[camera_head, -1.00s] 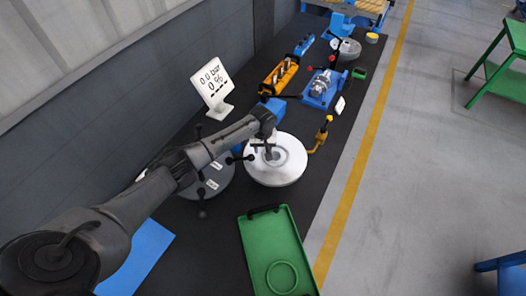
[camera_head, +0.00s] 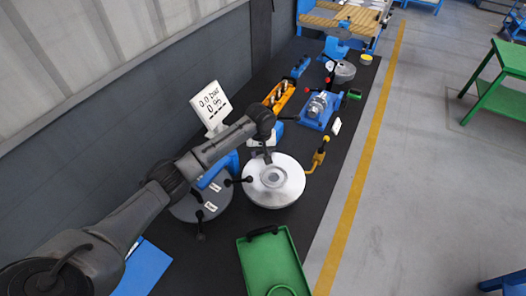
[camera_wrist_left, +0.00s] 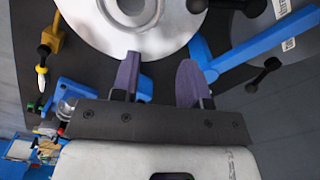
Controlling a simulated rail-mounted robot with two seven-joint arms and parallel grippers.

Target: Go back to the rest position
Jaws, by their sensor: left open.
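My left gripper (camera_head: 267,157) hangs at the far edge of a round silver flanged disc (camera_head: 281,194) in the head view. In the left wrist view its two purple-grey fingers (camera_wrist_left: 158,82) stand apart with nothing between them. The disc (camera_wrist_left: 115,38) lies past the fingertips there, its centre ring partly cut off by the top edge. My right gripper is not in view.
A dark grey round plate (camera_head: 185,209) with black knobs sits left of the disc. A green tray (camera_head: 268,262) lies in front. A pressure display (camera_head: 211,104), an orange rack (camera_head: 279,95), a blue fixture (camera_head: 318,110) and a yellow-handled tool (camera_head: 319,157) stand around the arm.

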